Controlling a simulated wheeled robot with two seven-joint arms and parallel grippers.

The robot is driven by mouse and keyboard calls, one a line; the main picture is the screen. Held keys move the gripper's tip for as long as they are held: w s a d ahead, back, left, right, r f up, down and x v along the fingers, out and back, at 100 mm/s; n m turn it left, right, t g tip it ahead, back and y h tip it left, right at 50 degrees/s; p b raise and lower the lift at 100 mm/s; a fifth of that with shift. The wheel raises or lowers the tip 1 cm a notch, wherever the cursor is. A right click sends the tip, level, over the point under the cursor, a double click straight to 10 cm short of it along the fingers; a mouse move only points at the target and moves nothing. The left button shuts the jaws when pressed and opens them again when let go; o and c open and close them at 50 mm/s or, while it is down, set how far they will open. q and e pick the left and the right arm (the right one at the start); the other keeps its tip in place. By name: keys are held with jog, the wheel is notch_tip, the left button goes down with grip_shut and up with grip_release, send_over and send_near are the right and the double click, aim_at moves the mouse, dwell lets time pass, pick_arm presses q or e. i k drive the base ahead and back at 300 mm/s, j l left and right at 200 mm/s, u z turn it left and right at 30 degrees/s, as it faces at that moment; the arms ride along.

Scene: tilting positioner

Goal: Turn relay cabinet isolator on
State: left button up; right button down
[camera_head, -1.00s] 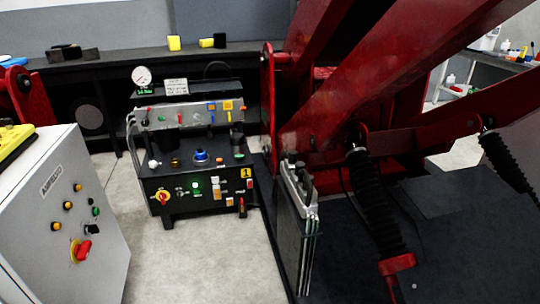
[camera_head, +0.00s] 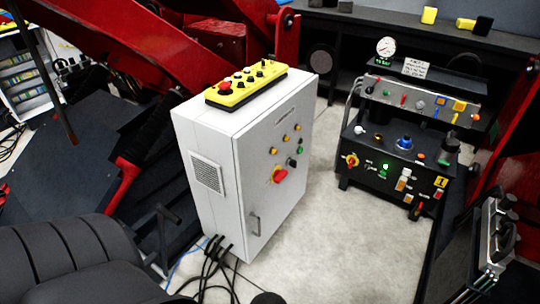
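The white relay cabinet (camera_head: 212,210) stands on the floor in the middle of the view. Its front door faces right, with a red rotary isolator handle (camera_head: 280,175) on a yellow plate. Whether the handle is at on or off is too small to tell. Several small yellow, green and black knobs and lamps sit above and beside it. A door handle (camera_head: 256,225) is lower down. The label near the top is unreadable. Neither of my grippers is in view.
A yellow button pendant (camera_head: 246,86) lies on the cabinet top. A black control console (camera_head: 370,180) with its own red-and-yellow switch (camera_head: 351,160) stands to the right. Pale floor (camera_head: 335,240) lies clear between them. Black cables (camera_head: 215,265) leave the cabinet's base. A dark seat (camera_head: 70,265) is front left.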

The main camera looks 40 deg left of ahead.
aim_at(279, 176)
jog(key=u, duration=1.05)
